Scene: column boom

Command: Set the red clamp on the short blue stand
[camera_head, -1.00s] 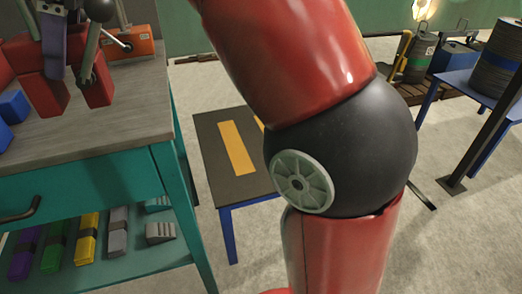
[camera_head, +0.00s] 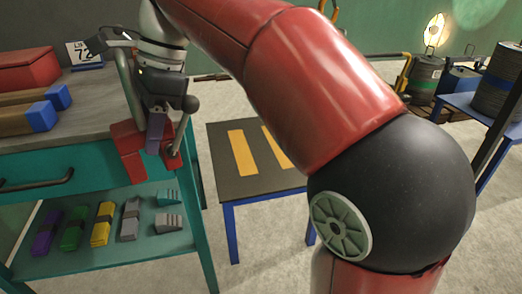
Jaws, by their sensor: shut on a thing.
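The red clamp (camera_head: 126,152) shows in the head view at the right edge of the workbench. It has red blocks, a purple part between them and a grey lever with a ball end. My gripper (camera_head: 155,112) is shut on it from above and holds it, apart from the stand. The jaw contact is partly hidden. The short blue stand (camera_head: 222,185) is to the right of the clamp. It has a dark top with two yellow stripes and blue legs. My red arm hides its right part.
The teal workbench (camera_head: 60,162) carries a red box (camera_head: 28,70) and blue-ended brown bars (camera_head: 30,118). Coloured blocks (camera_head: 72,228) lie on its lower shelf. Another blue table (camera_head: 463,97) with a dark spool (camera_head: 497,84) stands at the right. The stand's visible top is bare.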

